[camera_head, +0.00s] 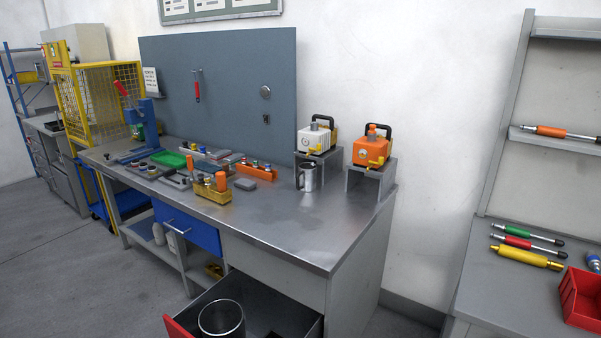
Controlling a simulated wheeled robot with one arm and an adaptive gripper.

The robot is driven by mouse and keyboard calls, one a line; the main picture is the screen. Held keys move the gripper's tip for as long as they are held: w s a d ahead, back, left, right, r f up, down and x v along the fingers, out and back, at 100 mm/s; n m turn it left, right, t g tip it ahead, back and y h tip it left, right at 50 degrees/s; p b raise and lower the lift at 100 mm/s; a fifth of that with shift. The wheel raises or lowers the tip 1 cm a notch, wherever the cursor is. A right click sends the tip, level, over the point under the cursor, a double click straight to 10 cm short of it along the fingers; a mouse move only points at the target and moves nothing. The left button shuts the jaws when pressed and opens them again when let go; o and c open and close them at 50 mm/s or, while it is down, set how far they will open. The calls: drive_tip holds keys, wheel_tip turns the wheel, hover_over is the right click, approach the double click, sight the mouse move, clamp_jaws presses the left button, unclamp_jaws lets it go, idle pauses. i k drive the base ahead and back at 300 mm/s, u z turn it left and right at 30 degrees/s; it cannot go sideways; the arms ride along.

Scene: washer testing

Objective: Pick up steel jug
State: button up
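A shiny steel jug (308,177) with a handle on its left side stands upright on the steel workbench (290,235). It is in front of the grey stand that holds the white device, near the back of the bench. A larger open-topped steel cylinder (221,319) stands in the open drawer (267,304) at the bottom of the picture; its lower part is cut off. My gripper is not in view.
A white device (314,139) and an orange device (371,150) sit on grey stands behind and right of the jug. A yellow bin (213,191) and small tools crowd the bench's left. Its front right is clear. The open drawer juts out below.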

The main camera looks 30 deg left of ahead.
sight(306, 178)
drive_tip(key=u, duration=0.55)
drive_tip(key=i, duration=1.1)
drive_tip(key=u, duration=1.6)
drive_tip(key=i, duration=0.5)
drive_tip(key=u, duration=0.5)
